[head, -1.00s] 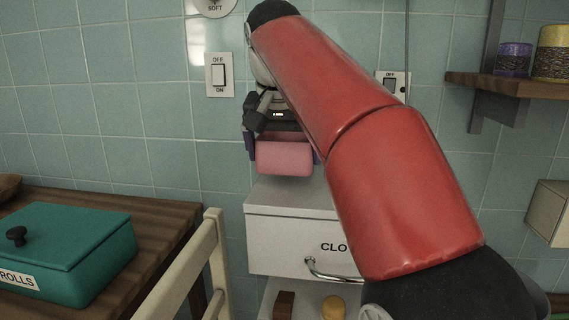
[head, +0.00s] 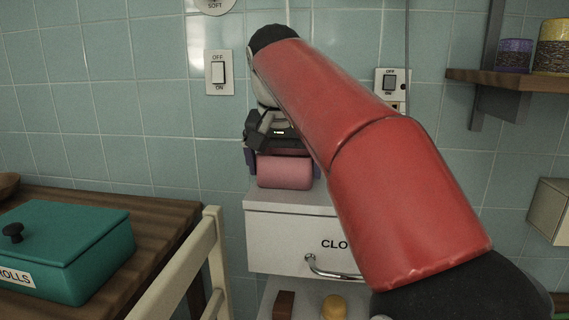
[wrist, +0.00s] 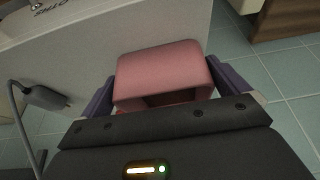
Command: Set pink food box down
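The pink food box (head: 284,173) is between the fingers of my gripper (head: 284,163), low over the top of the white drawer unit (head: 291,231) labelled "CLO…". I cannot tell whether its underside touches that top. In the wrist view the pink box (wrist: 160,68) sits between the two purple fingers of my gripper (wrist: 165,88), one along each side, and my gripper appears shut on it. My red arm hides part of the drawer unit's right side.
A teal box (head: 68,245) stands on the wooden table (head: 160,212) at left, with a pale chair (head: 180,275) beside it. A wooden shelf (head: 515,81) with tins is on the right wall. Brown and yellow items lie below the drawer. The tiled wall is close behind.

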